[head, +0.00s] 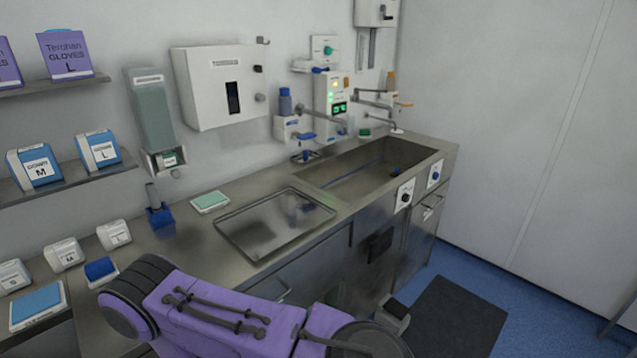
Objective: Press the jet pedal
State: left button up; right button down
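A small grey and black block (396,312) sits low by the cabinet front, beside the dark floor mat. It looks like a foot pedal, but I cannot read any label on it, and my purple arm partly hides the area in front of it. A black panel (379,246) is set in the cabinet front above it. One of my purple arms crosses the bottom of the head view. Neither of my grippers shows.
A steel counter holds a sink (370,170) and a shallow tray (275,222). The dark mat (455,318) lies on blue floor (530,310), which is clear to the right. Shelves with glove boxes (66,52) and a wall dispenser (150,108) are at left.

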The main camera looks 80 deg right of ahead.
aim_at(397, 309)
jog(key=z, duration=3.1)
